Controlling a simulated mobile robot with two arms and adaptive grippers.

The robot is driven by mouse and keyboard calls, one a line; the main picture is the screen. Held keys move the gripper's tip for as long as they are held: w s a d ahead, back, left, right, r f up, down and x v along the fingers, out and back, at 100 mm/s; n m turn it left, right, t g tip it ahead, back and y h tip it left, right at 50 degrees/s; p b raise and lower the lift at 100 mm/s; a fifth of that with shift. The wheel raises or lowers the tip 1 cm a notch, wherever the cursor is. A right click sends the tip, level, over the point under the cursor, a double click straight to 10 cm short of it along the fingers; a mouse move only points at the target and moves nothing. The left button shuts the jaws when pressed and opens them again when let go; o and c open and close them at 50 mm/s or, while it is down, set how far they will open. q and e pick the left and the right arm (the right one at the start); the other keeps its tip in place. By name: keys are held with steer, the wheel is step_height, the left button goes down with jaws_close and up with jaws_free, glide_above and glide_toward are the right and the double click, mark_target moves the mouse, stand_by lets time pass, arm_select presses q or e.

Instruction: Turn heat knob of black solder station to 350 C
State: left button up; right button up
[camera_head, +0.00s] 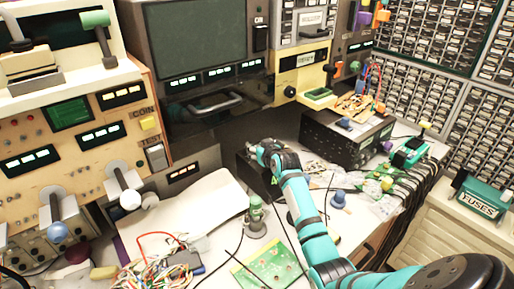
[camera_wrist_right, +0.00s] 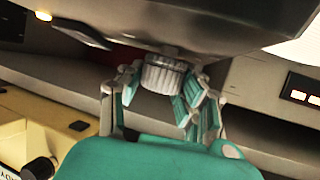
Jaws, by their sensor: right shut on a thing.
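A small black box, which looks like the black solder station (camera_head: 249,176), stands on the bench near the middle of the head view. My right gripper (camera_head: 262,151) is at its front, and my arm hides part of the box. In the right wrist view, a ribbed grey knob (camera_wrist_right: 160,74) sticks out from a dark casing (camera_wrist_right: 200,22). The fingers of my right gripper (camera_wrist_right: 158,92) are on both sides of the knob, shut on it. The knob's pointer and any temperature scale cannot be read. My left gripper is not in view.
A larger black box (camera_head: 341,146) stands to the right, with electronics on top. A green circuit board (camera_head: 270,268), a green-topped stand (camera_head: 255,218), a blue piece (camera_head: 338,200) and loose wires (camera_head: 160,270) lie on the bench. A control panel with levers fills the left.

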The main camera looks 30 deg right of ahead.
steer(key=shift+r, duration=0.1)
steer(key=o, duration=1.2)
step_height(320, 180, up, 10)
steer(key=shift+f, duration=0.1)
steer(key=shift+f, duration=0.1)
